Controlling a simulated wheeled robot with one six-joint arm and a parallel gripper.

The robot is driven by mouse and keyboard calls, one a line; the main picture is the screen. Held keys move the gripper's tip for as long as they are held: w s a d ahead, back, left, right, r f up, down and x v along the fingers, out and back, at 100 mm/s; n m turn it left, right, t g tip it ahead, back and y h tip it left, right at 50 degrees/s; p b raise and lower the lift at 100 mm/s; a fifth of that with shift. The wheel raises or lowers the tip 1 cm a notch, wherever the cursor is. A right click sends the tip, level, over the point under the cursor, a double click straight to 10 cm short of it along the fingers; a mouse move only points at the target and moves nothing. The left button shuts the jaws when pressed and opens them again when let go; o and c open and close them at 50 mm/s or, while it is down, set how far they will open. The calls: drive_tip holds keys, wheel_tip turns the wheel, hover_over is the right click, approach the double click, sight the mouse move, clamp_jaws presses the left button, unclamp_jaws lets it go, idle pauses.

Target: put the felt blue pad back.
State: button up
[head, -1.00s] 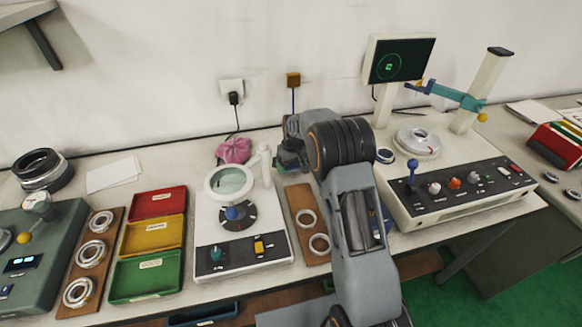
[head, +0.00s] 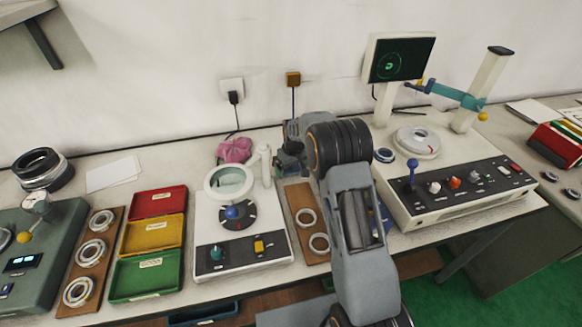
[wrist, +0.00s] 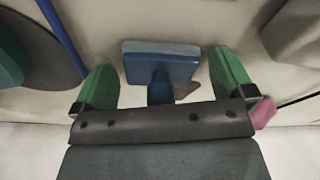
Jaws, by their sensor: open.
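The blue pad (wrist: 160,68), with a grey felt-like face along its far edge, shows in the wrist view. A blue stem runs from it back toward my gripper. My gripper (wrist: 165,84) has its two green fingers spread, one on each side of the pad and stem, with gaps visible on both sides. In the head view my gripper (head: 290,160) is at the back of the bench, right of the magnifier stand; my arm hides most of it, and I cannot make out the pad there.
A pink cloth (head: 235,150) lies close to the left of my gripper. The magnifier stand (head: 238,220) and a wooden board with rings (head: 304,200) are in front. The measuring console (head: 450,190) stands right. Red, yellow and green trays (head: 150,275) are further left.

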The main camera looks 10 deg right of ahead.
sight(294, 170)
wheel_tip(294, 170, up, 12)
drive_tip(key=s+f, duration=0.1)
drive_tip(key=s+r+m+t, duration=0.1)
drive_tip(key=s+r, duration=0.3)
drive_tip(key=s, duration=0.2)
drive_tip(key=s+r+m, duration=0.1)
drive_tip(key=s+r, duration=0.3)
drive_tip(key=s, duration=0.3)
drive_tip(key=s+f+m+t, duration=0.1)
drive_tip(key=s+f, duration=0.1)
drive_tip(key=s, duration=1.5)
drive_tip(key=shift+s+a+m, duration=0.15)
drive_tip(key=shift+a+m, duration=0.05)
drive_tip(key=shift+m, duration=0.2)
wheel_tip(294, 170, up, 3)
drive_tip(key=shift+f+p, duration=0.1)
drive_tip(key=shift+p, duration=0.8)
